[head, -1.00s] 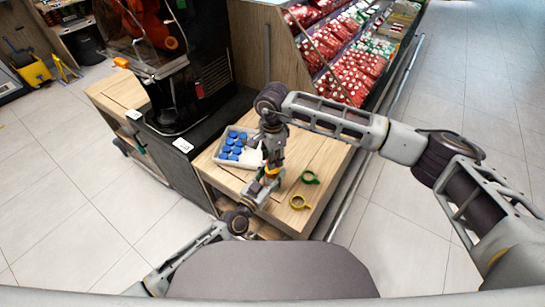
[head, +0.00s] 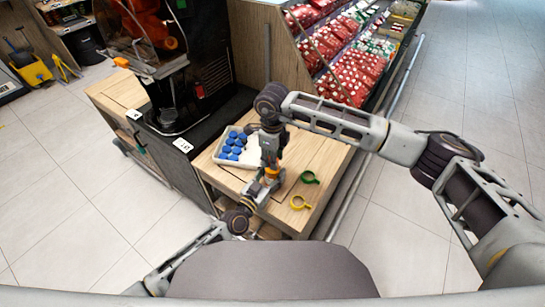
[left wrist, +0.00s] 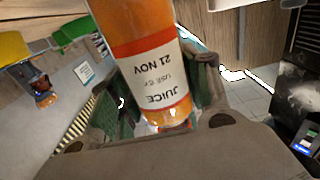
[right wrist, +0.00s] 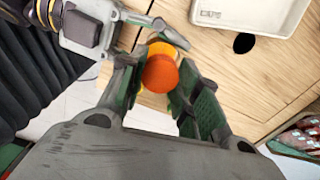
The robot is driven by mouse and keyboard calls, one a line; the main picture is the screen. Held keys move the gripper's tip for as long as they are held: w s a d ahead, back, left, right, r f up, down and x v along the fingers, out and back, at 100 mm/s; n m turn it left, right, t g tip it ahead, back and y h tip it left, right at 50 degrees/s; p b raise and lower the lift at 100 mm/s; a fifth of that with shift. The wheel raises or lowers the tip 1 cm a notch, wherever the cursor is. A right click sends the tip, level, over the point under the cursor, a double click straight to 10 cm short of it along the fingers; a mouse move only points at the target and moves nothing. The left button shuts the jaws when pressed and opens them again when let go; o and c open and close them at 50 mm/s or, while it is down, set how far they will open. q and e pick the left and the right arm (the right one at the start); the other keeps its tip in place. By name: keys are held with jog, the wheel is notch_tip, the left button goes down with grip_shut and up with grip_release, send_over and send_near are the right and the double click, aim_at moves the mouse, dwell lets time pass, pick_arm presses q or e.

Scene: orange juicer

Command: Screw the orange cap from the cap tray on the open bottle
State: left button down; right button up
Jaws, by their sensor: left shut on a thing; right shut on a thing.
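My left gripper (left wrist: 160,98) is shut on the juice bottle (left wrist: 146,45), which has orange contents and a white label reading JUICE 21 NOV. My right gripper (right wrist: 172,88) is shut on the orange cap (right wrist: 160,75). The orange-yellow bottle shows just behind the cap in the right wrist view (right wrist: 162,48). In the head view, my right gripper (head: 271,166) is directly above my left gripper (head: 266,184), with a bit of orange between them. The cap is at the bottle's top; the thread is hidden, so I cannot tell how far it is seated.
The white cap tray (head: 250,161) with several blue caps lies on the wooden counter (head: 300,160), left of my right gripper. A green ring (head: 310,177) and a yellow ring (head: 299,202) lie to the right. The dark juicer (head: 185,85) stands behind to the left.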

jog(key=m, duration=0.5)
jog(key=o, duration=1.2)
jog(key=shift+r, duration=0.15)
notch_tip(320, 180, up, 12)
jog(key=shift+f, duration=0.15)
pick_arm(q)
jog(key=c, duration=0.6)
grip_release()
